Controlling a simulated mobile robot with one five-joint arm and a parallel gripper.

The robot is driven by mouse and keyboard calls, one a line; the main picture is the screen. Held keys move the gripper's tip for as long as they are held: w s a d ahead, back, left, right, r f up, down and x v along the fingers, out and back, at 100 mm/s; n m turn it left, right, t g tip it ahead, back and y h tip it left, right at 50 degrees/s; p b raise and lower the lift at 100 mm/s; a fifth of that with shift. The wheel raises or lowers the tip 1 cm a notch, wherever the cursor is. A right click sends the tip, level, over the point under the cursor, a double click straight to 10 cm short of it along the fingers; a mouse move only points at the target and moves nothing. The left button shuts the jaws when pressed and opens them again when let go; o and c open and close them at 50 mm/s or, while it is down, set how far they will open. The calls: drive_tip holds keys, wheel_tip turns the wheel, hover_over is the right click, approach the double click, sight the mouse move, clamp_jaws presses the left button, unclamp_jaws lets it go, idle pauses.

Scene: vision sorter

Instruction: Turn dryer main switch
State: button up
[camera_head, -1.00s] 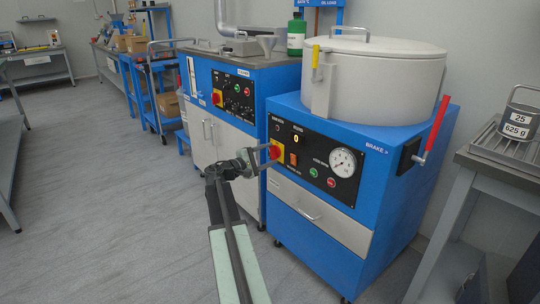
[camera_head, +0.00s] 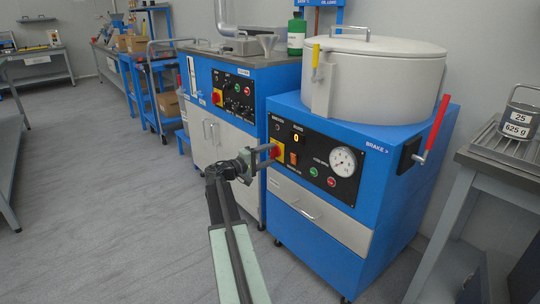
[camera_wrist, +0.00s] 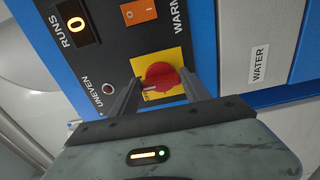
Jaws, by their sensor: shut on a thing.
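The main switch is a red rotary knob (camera_wrist: 158,76) on a yellow square plate (camera_wrist: 178,60), on the black front panel of the blue machine with the white drum. In the head view the yellow plate (camera_head: 279,150) shows just beyond the fingertips. My gripper (camera_head: 271,154) reaches the panel from the left. In the wrist view my gripper (camera_wrist: 161,84) has one finger on each side of the red knob and is shut on it. A pale mark shows on the knob's lower left. The fingers partly cover the plate.
An orange rocker switch (camera_wrist: 138,11) and a runs display (camera_wrist: 75,22) sit close to the knob. A round gauge (camera_head: 343,162) is to the right, and a red brake lever (camera_head: 436,128) sticks out at the machine's side. A second blue machine (camera_head: 237,90) stands behind left. Floor at left is clear.

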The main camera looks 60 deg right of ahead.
drive_tip(key=shift+s, duration=0.25)
drive_tip(key=o, duration=1.4)
drive_tip(key=shift+d, duration=0.1)
drive_tip(key=shift+w, duration=0.1)
drive_tip(key=shift+w, duration=0.1)
drive_tip(key=v, duration=0.8)
